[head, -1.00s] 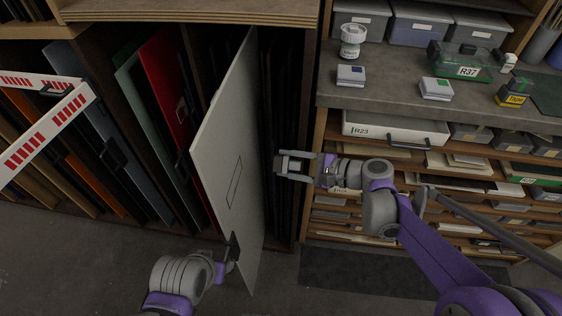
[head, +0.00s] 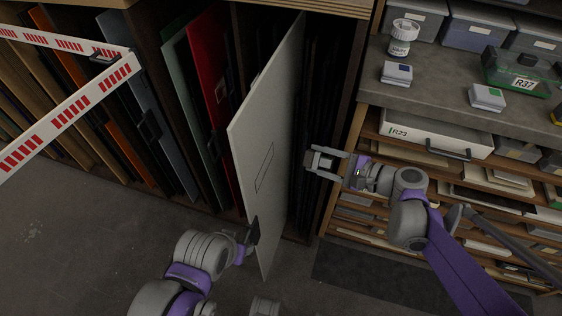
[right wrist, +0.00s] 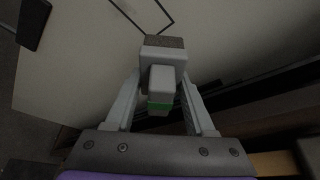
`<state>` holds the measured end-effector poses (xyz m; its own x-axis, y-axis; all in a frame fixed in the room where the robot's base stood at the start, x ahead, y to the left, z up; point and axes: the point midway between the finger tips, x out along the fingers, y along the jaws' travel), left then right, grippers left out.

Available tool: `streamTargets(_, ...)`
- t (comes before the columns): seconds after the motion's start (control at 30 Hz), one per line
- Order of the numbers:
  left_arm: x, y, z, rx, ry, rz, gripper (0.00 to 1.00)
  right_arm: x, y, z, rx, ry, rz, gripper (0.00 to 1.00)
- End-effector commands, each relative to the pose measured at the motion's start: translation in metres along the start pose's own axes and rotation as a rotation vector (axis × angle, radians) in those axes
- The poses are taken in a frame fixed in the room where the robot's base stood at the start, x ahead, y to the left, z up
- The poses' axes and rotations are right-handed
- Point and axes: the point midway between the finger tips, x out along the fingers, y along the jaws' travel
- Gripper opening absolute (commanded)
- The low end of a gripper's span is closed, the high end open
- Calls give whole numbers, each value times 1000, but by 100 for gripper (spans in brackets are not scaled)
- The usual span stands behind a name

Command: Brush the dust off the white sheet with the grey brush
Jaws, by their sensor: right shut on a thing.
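The white sheet (head: 268,130) stands on edge, sticking out of the rack, with a dark rectangle outline and a black handle (head: 252,231) at its front edge. It fills the top of the right wrist view (right wrist: 75,75). My right gripper (head: 318,162) is to the right of the sheet. In the right wrist view it is shut on the grey brush (right wrist: 164,55), which has a green band and brownish bristles pointing at the sheet. Bristle contact cannot be told. My left gripper (head: 243,240) is at the black handle; its fingers are largely hidden. I cannot make out dust.
A red panel (head: 205,75) and other panels stand in the rack left of the sheet. A red-and-white barrier (head: 85,95) crosses the left. Right are a grey counter (head: 435,98) and drawers, one labelled R23 (head: 440,135). The floor in front is bare.

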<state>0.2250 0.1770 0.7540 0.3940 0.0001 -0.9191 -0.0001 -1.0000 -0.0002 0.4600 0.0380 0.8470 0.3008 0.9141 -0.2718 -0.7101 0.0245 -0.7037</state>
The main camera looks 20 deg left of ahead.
Motion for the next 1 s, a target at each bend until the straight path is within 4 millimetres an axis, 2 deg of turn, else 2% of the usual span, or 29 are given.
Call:
streamTargets(0.03,12,0,4,0,-4,0,50,2,16,1,2,-2,2,10)
streamTargets(0.2,37,0,13,0,-14,0,50,3,60,11,2,-1,1,10)
streamTargets(0.33,46,0,16,0,-17,0,50,3,79,18,1,-1,1,10)
streamTargets(0.47,47,0,16,0,-17,0,50,8,82,23,0,-1,0,10)
streamTargets(1.0,48,0,16,0,-18,0,50,53,81,42,0,-1,0,10)
